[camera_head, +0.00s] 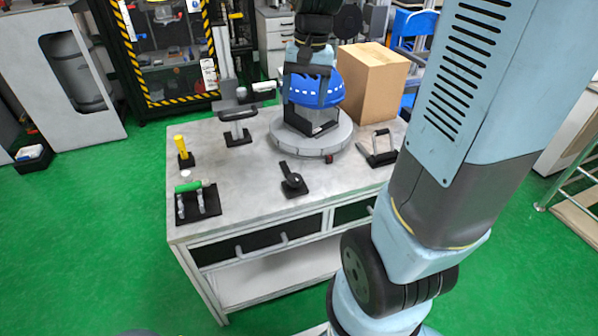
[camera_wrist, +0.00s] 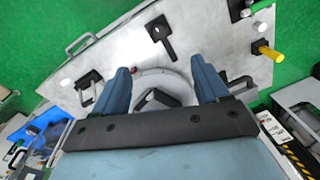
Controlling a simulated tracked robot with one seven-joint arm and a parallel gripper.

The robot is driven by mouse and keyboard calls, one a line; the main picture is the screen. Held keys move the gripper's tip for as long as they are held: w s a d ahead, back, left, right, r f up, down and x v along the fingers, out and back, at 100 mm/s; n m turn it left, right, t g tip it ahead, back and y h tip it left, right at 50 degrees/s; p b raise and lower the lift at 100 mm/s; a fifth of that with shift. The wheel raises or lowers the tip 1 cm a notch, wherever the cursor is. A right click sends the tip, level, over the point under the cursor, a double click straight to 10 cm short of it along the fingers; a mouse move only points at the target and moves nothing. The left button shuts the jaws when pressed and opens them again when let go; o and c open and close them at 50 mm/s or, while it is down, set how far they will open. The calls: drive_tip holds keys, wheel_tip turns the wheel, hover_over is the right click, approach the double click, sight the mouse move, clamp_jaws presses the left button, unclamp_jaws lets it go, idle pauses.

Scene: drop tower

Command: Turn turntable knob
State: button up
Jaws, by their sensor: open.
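The round grey turntable (camera_head: 335,146) sits at the table's right back; it also shows in the wrist view (camera_wrist: 178,78). A dark angular piece (camera_wrist: 158,97) rises from the turntable's middle, between my fingers in the wrist view. My gripper (camera_head: 308,100) is open, pointing down over the turntable. In the wrist view my gripper (camera_wrist: 160,70) has empty space between its fingertips. I cannot tell whether it touches anything.
On the grey table (camera_head: 235,165) stand a black lever (camera_head: 292,180), a yellow-handled piece (camera_head: 181,146), a green-handled piece (camera_head: 190,187), and black handles left (camera_head: 238,117) and right (camera_head: 381,146).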

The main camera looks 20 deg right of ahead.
drive_tip(key=w+d+f+m+g, duration=0.1)
drive_tip(key=w+f+m+g, duration=0.1)
drive_tip(key=w+f, duration=0.4)
drive_tip(key=m+g+y, duration=0.1)
drive_tip(key=g, duration=0.1)
approach(295, 177)
drive_tip(key=shift+x, duration=4.45)
drive_tip(key=shift+w, duration=0.1)
drive_tip(key=c, duration=1)
